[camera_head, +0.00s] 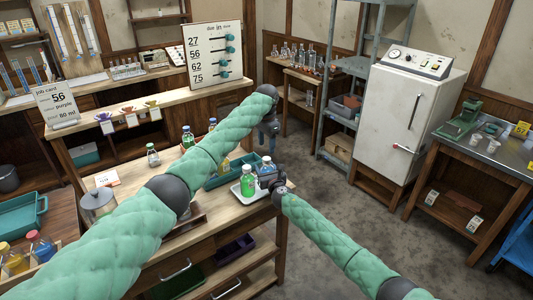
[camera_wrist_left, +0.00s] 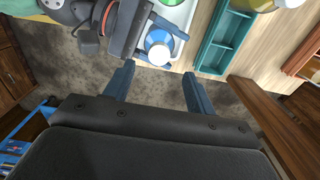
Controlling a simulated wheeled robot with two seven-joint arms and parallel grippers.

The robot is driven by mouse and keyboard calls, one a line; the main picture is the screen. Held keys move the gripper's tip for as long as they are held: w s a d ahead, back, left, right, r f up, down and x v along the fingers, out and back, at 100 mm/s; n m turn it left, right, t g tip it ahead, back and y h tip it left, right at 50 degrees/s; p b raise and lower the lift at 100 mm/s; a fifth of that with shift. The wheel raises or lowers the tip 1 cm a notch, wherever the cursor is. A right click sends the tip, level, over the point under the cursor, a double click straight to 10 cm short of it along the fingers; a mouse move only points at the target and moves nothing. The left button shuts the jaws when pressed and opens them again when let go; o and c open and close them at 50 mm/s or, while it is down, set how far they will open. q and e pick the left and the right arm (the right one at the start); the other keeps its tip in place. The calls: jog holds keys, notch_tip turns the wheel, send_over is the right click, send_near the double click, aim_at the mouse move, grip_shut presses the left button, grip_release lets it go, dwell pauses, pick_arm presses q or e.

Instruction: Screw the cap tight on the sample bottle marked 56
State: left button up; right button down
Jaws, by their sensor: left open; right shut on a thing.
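A bottle with a white-and-blue top (camera_head: 266,162) stands upright at the right end of the white tray (camera_head: 237,190). It also shows from above in the left wrist view (camera_wrist_left: 158,50). My right gripper (camera_head: 268,177) is shut on this bottle from the right side; its jaws hide most of the body. No number is readable on it, so I cannot tell if it is marked 56. My left gripper (camera_head: 270,143) is open and empty above and beyond the bottle; its spread fingers (camera_wrist_left: 158,90) show apart from the bottle in the left wrist view.
A green bottle (camera_head: 247,181) stands on the tray beside the held one. A teal tray (camera_head: 222,178) lies behind. More bottles (camera_head: 188,137) stand along the bench. The job card (camera_head: 56,103) reads 56, purple, 80 ml. Floor is free right of the bench.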

pick_arm(q)
notch_tip(320, 180, up, 6)
jog(key=shift+f, duration=0.15)
dwell(0.3)
pick_arm(e)
jog(key=shift+c, duration=2.4)
grip_release()
pick_arm(q)
jog(key=shift+f, duration=0.1)
pick_arm(e)
jog(key=shift+v, duration=3.9)
pick_arm(q)
jog(key=shift+f, duration=0.1)
pick_arm(e)
jog(key=shift+f, duration=0.15)
